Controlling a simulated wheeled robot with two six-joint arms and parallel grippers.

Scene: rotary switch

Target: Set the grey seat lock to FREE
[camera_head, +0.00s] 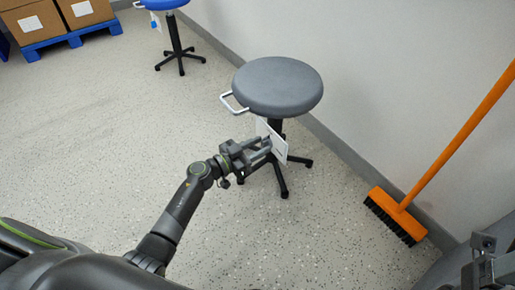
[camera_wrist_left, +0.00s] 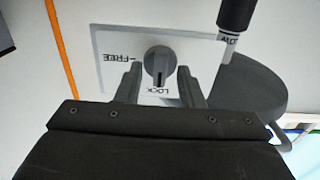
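The grey stool (camera_head: 278,86) stands near the wall with a white lock plate (camera_head: 277,143) under its seat. In the left wrist view the plate (camera_wrist_left: 115,75) carries a grey rotary knob (camera_wrist_left: 157,62), with FREE and LOCK printed beside it, upside down. The knob's dark pointer mark is toward LOCK. My left gripper (camera_head: 258,152) is at the plate. In the wrist view the left gripper's fingers (camera_wrist_left: 161,80) are apart, one to each side of the knob's LOCK end; contact cannot be told. My right gripper (camera_head: 486,250) shows only partly at the lower right.
A blue stool (camera_head: 163,4) stands farther back. Boxes (camera_head: 35,20) sit on a blue pallet (camera_head: 60,45) at the top left. An orange broom (camera_head: 400,212) leans against the wall at right. The speckled floor on the left is clear.

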